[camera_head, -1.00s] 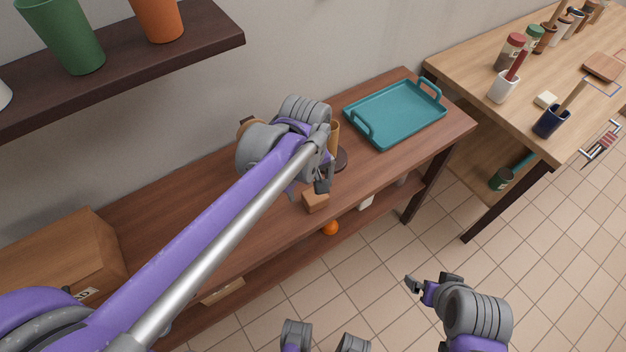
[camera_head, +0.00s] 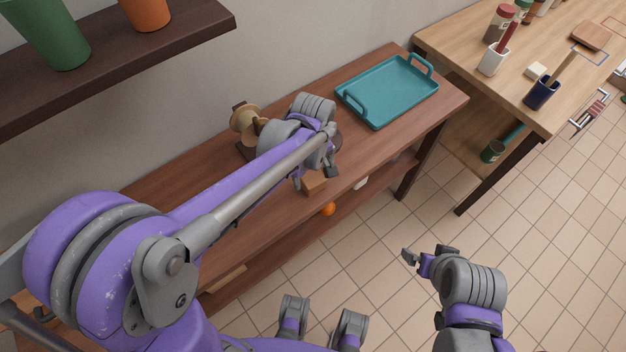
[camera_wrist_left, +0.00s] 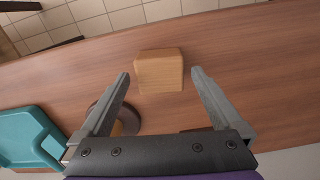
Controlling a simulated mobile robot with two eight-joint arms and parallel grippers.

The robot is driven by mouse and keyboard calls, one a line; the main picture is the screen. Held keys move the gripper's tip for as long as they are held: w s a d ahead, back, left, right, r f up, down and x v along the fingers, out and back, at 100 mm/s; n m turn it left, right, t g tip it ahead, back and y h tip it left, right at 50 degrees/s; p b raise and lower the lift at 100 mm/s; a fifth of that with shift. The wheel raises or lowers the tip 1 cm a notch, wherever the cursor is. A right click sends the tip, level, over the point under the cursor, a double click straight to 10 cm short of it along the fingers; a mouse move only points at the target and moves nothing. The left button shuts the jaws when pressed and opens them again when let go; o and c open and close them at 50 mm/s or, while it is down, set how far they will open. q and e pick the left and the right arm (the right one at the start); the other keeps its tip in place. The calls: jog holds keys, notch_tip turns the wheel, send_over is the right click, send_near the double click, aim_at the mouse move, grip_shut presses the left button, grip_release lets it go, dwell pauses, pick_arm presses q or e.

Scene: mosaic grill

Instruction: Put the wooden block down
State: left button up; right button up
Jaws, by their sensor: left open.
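The wooden block (camera_head: 314,184) rests on the brown wooden table near its front edge. My left gripper (camera_head: 315,173) is at the block, with its fingers apart. In the left wrist view the block (camera_wrist_left: 160,72) stands just beyond and between the open fingertips (camera_wrist_left: 160,76), with a gap on each side. Its far faces are hidden. My right gripper (camera_head: 424,257) is over the tiled floor, away from the block, and its finger opening is unclear.
A teal tray (camera_head: 347,96) lies on the table to the right of the block. A wooden spool-like object (camera_head: 244,121) stands behind my left wrist. An orange ball (camera_head: 328,208) is below the table's front edge. A dark shelf (camera_head: 190,40) with cups is at upper left.

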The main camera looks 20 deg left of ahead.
pick_arm(q)
notch_tip(320, 180, down, 2)
jog(key=shift+f, duration=0.15)
jog(key=c, duration=1.3)
